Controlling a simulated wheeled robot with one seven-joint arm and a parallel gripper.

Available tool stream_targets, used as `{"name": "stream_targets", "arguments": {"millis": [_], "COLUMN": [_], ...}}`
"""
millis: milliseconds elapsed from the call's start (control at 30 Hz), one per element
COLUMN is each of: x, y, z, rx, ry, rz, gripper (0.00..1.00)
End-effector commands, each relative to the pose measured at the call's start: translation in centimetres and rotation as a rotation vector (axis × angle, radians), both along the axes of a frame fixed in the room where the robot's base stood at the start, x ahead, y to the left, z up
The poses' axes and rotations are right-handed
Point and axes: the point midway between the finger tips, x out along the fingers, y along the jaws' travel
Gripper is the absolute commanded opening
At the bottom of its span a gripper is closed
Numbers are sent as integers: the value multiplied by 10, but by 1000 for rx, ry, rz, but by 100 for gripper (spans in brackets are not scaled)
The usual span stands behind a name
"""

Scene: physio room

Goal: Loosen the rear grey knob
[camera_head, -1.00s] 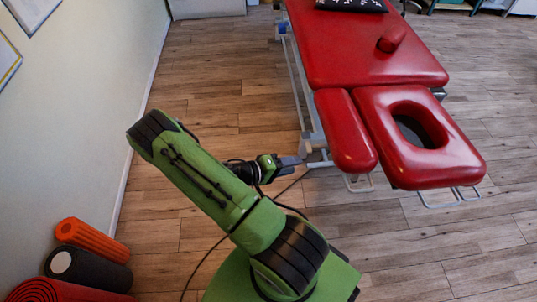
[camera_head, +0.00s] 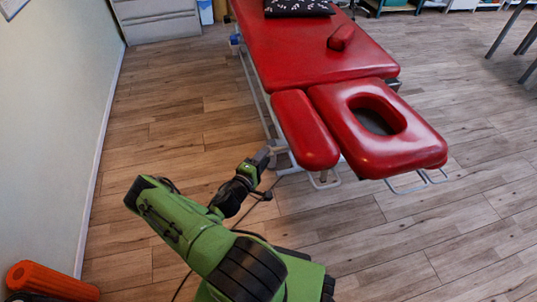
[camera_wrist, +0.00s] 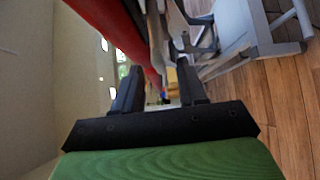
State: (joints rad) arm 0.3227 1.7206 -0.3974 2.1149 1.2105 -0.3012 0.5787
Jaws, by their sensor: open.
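The red treatment table (camera_head: 315,50) stands at the upper middle of the head view, with a side pad (camera_head: 305,130) and a face-hole headrest (camera_head: 385,160) at its near end. My gripper (camera_head: 266,157) is low at the left of the side pad, close to the table's pale frame. In the wrist view my gripper (camera_wrist: 160,88) has its two dark fingers apart, with nothing held between them. The table's red edge (camera_wrist: 115,30) and grey metal frame (camera_wrist: 235,35) lie ahead of and around the fingers. I cannot make out the rear grey knob in either view.
An orange roller (camera_head: 50,281) lies at the lower left by the wall. Grey drawers (camera_head: 155,20) stand at the back left. A cable (camera_head: 185,278) runs over the floor near my arm. The wooden floor (camera_head: 180,100) left of the table is clear.

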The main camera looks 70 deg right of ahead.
Motion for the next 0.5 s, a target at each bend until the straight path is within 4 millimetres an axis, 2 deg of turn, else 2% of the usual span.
{"name": "stream_targets", "arguments": {"millis": [100, 200, 500], "x": [-6, -9, -9], "y": [-23, -33, -37], "z": [-4, -4, -2], "rx": [-2, -1, 0], "ry": [-4, -3, -1], "rz": [-3, -2, 0], "gripper": [41, 41, 41]}}
